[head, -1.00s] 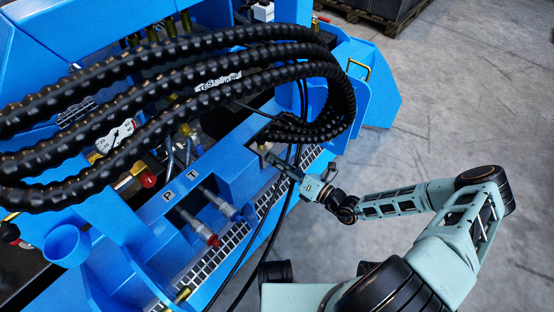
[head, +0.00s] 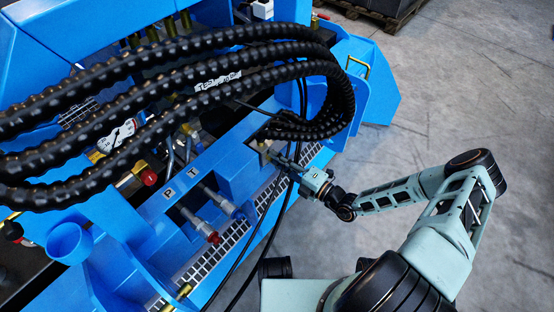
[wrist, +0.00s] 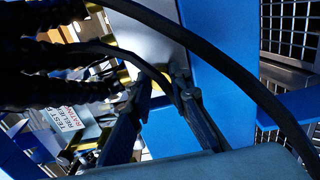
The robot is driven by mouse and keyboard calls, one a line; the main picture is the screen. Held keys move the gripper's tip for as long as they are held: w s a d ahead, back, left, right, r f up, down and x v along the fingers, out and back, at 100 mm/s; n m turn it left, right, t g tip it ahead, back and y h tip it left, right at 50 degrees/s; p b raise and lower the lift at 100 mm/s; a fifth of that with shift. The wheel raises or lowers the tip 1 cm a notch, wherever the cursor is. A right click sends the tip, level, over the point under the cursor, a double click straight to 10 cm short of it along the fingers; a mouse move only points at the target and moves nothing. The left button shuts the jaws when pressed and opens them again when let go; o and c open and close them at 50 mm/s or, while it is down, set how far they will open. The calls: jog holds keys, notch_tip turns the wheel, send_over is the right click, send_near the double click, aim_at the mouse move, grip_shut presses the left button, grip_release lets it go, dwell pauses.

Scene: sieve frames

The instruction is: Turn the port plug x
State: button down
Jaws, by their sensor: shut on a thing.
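My gripper (head: 275,156) reaches from the right to a grey-faced block (head: 262,146) on the blue machine, below the looped black hoses. In the wrist view its two dark fingers (wrist: 160,88) point at a pale grey face (wrist: 150,40). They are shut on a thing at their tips. I cannot make out the port plug or an "X" mark in either view.
Thick ribbed black hoses (head: 200,85) arch just above the gripper. Thin black cables hang beside it. Red-ended (head: 213,237) and blue-ended (head: 238,212) couplings sit in a recess marked P and T. Grey floor (head: 450,90) is clear at the right.

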jog(key=shift+m, duration=0.3)
jog(key=c, duration=1.8)
grip_release()
jog(key=shift+o, duration=0.2)
jog(key=v, duration=1.2)
